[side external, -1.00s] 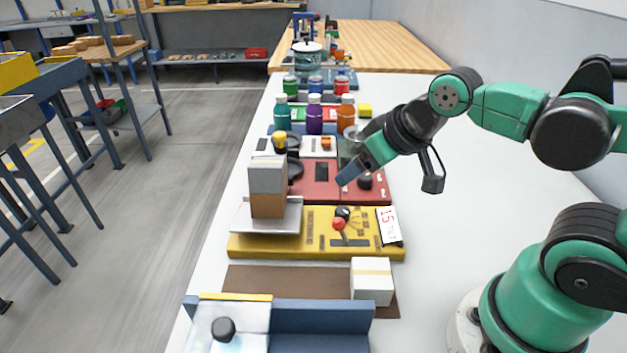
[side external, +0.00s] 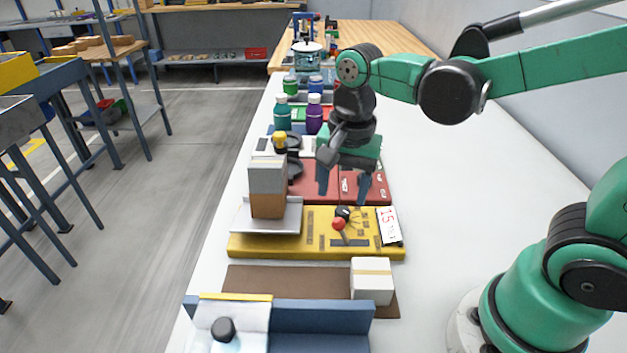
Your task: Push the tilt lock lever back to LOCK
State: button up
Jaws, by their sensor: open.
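A yellow base (side external: 270,246) carries a lever with a red ball knob (side external: 338,223). Any LOCK marking is too small to read. A silver plate (side external: 262,228) on the base's left holds a brown and grey box stack (side external: 267,185). My gripper (side external: 343,193) points down above the red panel, just behind the lever. Its two fingers are spread apart with nothing between them, and they appear clear of the lever.
A white card marked 15 (side external: 389,226) stands at the yellow base's right. In front are a brown mat (side external: 300,284), a white box (side external: 371,281) and a blue fixture (side external: 320,318). Bottles (side external: 314,115) stand behind my gripper. The white tabletop (side external: 480,190) at right is free.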

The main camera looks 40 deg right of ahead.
aim_at(339, 219)
jog(key=shift+a+f+m+g, duration=0.15)
jog(key=shift+f+m+g, duration=0.2)
jog(key=shift+m, duration=0.25)
jog(key=shift+f, duration=2.6)
grip_shut()
